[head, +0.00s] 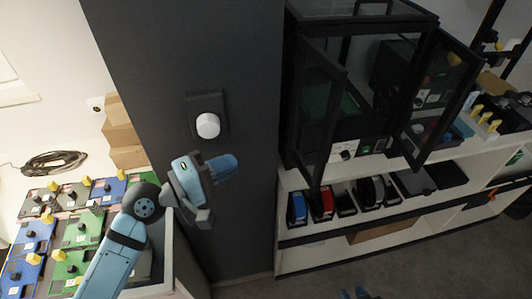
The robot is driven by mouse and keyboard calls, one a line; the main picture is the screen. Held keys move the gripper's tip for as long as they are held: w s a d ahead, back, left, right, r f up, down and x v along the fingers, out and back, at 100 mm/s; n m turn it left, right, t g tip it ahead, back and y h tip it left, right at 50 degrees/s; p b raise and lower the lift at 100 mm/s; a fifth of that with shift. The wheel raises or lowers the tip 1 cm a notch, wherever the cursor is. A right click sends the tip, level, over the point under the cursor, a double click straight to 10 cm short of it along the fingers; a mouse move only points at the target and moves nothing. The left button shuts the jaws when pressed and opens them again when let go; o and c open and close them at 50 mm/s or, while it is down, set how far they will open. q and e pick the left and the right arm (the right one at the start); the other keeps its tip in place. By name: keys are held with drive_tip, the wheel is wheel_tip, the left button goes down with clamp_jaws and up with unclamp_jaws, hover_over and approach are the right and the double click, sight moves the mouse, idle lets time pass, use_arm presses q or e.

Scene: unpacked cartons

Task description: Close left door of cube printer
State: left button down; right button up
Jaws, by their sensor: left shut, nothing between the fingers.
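The black cube printer (365,18) stands on a white shelf unit right of centre. Its left door (318,115), a dark-framed clear panel, is swung open toward me. Its right door (437,95) is also open, angled out to the right. My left gripper (224,167) is shut and empty, in front of the dark wall, to the left of the left door and apart from it. Only a small blue part at the bottom edge, probably of my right gripper (356,294), shows; its fingers cannot be made out.
A dark wall column (240,60) with a white knob (208,125) stands left of the printer. Black, red and blue items fill the shelf below. Coloured boxes (80,232) cover a surface at left. The floor (390,265) before the shelf looks clear.

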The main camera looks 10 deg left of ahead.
use_arm(q)
drive_tip(key=s+d+p+x, duration=0.1)
drive_tip(key=s+p+x, duration=0.1)
drive_tip(key=x, duration=1)
drive_tip(key=shift+d+p, duration=0.6)
drive_tip(key=shift+p, duration=0.05)
drive_tip(key=shift+w, duration=0.1)
